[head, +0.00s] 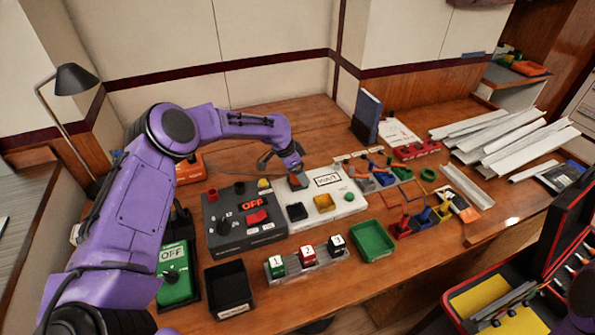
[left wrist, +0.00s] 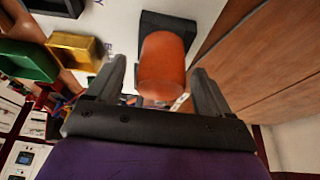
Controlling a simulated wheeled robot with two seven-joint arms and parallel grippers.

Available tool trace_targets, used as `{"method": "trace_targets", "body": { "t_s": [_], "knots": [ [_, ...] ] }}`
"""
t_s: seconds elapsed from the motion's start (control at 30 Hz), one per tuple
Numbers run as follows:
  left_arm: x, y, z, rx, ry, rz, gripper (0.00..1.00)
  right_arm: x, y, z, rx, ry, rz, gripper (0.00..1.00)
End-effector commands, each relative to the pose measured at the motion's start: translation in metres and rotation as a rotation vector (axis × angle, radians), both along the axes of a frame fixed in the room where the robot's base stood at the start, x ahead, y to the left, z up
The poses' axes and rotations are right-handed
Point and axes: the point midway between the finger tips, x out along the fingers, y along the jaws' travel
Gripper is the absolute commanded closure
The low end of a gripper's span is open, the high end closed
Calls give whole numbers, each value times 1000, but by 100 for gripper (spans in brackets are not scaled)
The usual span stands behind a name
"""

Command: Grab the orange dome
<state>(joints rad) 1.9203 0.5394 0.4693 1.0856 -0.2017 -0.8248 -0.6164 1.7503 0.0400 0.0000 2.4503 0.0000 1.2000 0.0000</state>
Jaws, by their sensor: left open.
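The orange dome (left wrist: 162,62) is a rounded orange cap on a dark square base, seen in the left wrist view. My left gripper (left wrist: 158,72) is open, with one finger on each side of the dome. I cannot tell whether either finger touches it. In the head view the left gripper (head: 296,172) is over the back of the white panel (head: 325,208), where the gripper mostly hides the dome. My right gripper is not in view.
A dark panel (head: 240,232) with a red switch and OFF sign stands left of the white panel. A yellow bin (head: 322,201) is on the white panel. A green tray (head: 372,240) and numbered blocks (head: 308,256) lie in front. White strips (head: 515,140) lie at right.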

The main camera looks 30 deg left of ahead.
Motion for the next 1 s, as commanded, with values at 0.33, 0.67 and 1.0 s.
{"method": "trace_targets", "body": {
  "t_s": [0.33, 0.67, 1.0],
  "knots": [
    [2, -2, -8, 1, -1, -1, 35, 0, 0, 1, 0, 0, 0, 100],
    [2, -2, -8, 1, -1, -1, 74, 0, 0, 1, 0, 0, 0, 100],
    [4, -2, 34, 1, -6, -2, 74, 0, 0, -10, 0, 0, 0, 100]
  ]
}}
